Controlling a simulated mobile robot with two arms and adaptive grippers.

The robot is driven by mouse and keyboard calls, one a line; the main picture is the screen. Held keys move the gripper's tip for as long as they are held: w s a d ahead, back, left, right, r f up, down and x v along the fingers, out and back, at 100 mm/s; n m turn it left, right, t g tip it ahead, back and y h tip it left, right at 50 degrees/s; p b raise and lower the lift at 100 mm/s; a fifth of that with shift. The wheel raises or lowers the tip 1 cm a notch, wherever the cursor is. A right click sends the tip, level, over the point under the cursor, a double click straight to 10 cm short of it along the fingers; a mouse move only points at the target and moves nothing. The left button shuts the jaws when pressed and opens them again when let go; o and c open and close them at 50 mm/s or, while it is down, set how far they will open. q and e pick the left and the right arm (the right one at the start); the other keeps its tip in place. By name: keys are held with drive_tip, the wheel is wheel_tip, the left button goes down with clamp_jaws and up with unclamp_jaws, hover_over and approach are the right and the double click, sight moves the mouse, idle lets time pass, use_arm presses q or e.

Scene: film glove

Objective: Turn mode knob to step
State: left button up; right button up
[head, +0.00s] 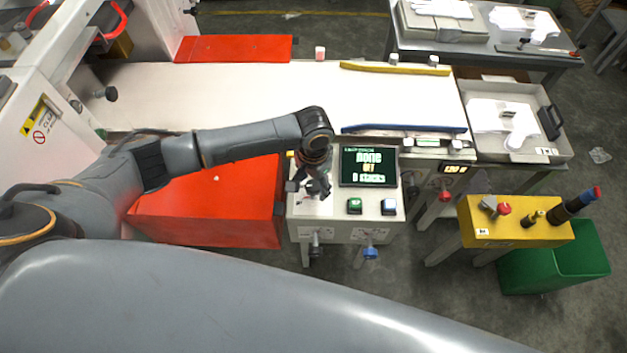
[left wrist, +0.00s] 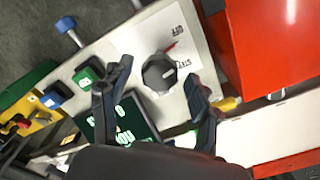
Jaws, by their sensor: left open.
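The mode knob (left wrist: 158,73) is a dark grey round knob with a pale mark, on a white panel (left wrist: 140,38) in the left wrist view. Small printed labels and a red mark lie beside it; one label seems to read STEP. My left gripper (left wrist: 157,70) is open, its two fingers on either side of the knob, with gaps visible. I cannot tell how deep the fingertips reach. In the head view my left gripper (head: 312,187) is over the left part of the control box (head: 340,226) and hides most of the knob. My right gripper is not in view.
A red panel (head: 215,213) is left of the box. A yellow box (head: 500,236) with controls stands at right.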

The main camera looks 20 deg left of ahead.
use_arm(q)
drive_tip(key=shift+c, duration=0.2)
drive_tip(key=c, duration=1.1)
drive_tip(key=shift+c, duration=0.2)
drive_tip(key=shift+r+m+p, duration=0.1)
drive_tip(key=shift+m+p, duration=0.75)
drive_tip(key=shift+m, duration=0.15)
drive_tip(key=m+p, duration=0.1)
drive_tip(key=m, duration=0.1)
drive_tip(key=shift+m+p, duration=0.3)
drive_tip(key=m+p, duration=0.1)
drive_tip(key=m, duration=0.2)
drive_tip(key=shift+m+p, duration=0.45)
drive_tip(key=shift+m, duration=1.75)
